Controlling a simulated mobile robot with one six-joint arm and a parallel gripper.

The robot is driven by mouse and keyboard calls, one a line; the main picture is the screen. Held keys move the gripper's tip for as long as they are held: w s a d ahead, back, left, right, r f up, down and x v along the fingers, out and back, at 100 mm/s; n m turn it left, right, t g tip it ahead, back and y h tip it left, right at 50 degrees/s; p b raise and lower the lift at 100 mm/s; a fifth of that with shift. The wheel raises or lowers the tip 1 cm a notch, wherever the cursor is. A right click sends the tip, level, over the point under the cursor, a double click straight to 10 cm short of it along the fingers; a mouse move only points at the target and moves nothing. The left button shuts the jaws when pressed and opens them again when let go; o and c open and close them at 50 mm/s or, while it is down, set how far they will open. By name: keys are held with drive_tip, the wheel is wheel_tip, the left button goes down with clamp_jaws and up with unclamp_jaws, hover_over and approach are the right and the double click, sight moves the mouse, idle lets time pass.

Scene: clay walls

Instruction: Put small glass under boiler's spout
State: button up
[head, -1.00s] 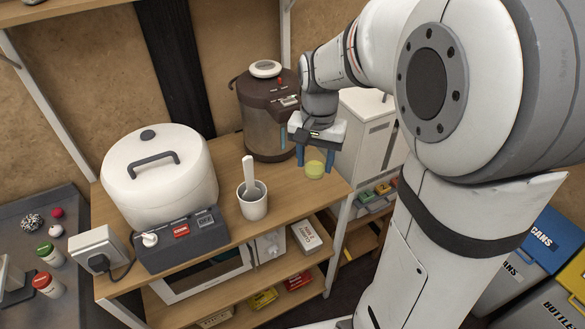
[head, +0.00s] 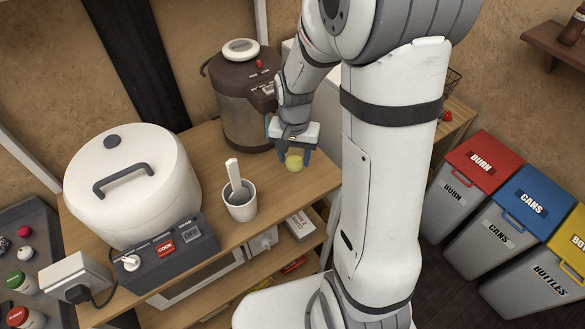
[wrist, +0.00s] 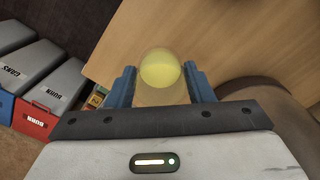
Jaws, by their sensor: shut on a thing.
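The small glass (head: 294,163) has a yellowish look and sits between the blue fingers of my gripper (head: 290,156). In the wrist view the glass (wrist: 160,77) stands between both fingertips, and my gripper (wrist: 161,87) is shut on it. The boiler (head: 243,118) is a brown and grey urn with a white knob on top, standing at the back of the wooden counter. Its spout side faces right, partly behind my arm. The glass is to the right and front of the boiler, near the counter's right end. I cannot tell whether its base touches the counter.
A white cup (head: 240,206) with a white utensil stands front-left of the glass. A large white rice cooker (head: 133,185) fills the counter's left. Bare counter (head: 212,150) lies between them and the boiler. Labelled bins (head: 470,175) stand on the floor at right.

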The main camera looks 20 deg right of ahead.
drive_tip(key=shift+f, duration=2.95)
drive_tip(key=shift+s, duration=0.1)
drive_tip(key=shift+f, duration=0.1)
drive_tip(key=o, duration=1)
wheel_tip(320, 180, up, 12)
drive_tip(key=s+r+n+t, duration=0.3)
drive_tip(key=s+r+n, duration=0.2)
drive_tip(key=s+r, duration=0.4)
drive_tip(key=s, duration=0.5)
drive_tip(key=shift+n, duration=0.3)
drive_tip(key=shift+s+r, duration=0.1)
